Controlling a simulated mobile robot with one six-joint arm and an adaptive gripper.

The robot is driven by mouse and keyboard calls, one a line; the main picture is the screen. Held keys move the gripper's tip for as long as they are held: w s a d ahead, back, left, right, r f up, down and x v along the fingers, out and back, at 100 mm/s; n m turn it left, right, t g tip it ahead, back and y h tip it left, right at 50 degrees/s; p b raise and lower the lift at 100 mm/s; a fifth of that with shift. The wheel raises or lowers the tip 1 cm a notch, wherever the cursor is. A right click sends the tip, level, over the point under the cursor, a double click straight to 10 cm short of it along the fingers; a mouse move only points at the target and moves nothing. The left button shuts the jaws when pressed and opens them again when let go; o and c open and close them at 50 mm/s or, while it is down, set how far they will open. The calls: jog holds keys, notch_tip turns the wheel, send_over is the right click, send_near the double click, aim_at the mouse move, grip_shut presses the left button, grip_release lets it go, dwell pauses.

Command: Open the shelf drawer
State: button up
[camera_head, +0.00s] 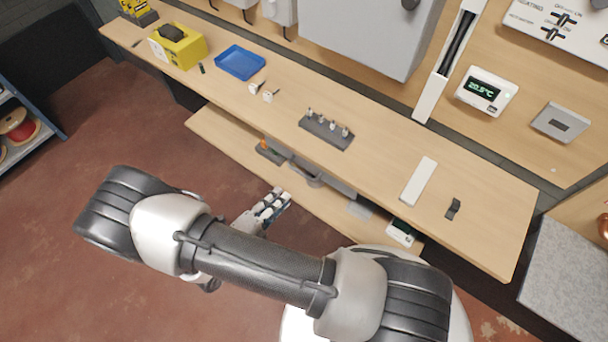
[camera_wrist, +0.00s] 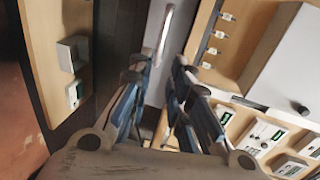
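The shelf drawer (camera_head: 340,185) is a grey unit under the bench top, above the lower shelf. The bench top hides its upper part in the head view. In the wrist view a grey drawer front (camera_wrist: 155,92) shows between my fingers, with a pale metal bar handle (camera_wrist: 165,35) ahead of the fingertips. My gripper (camera_head: 276,203) is in front of the lower shelf, to the left of and apart from the drawer. In the wrist view my gripper (camera_wrist: 163,75) has its two blue-grey fingers spread with nothing between them.
The bench top (camera_head: 385,150) overhangs the drawer. It bears a blue tray (camera_head: 240,62), a yellow box (camera_head: 178,46) and a dark holder (camera_head: 326,131). The lower shelf (camera_head: 225,130) holds a few small items. Red floor is free at the left.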

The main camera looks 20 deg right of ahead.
aim_at(304, 174)
jog(key=b+x, duration=0.2)
jog(key=x, duration=1)
jog(key=shift+w+d, duration=0.1)
jog(key=shift+d, duration=0.05)
jog(key=shift+c, duration=0.6)
grip_shut()
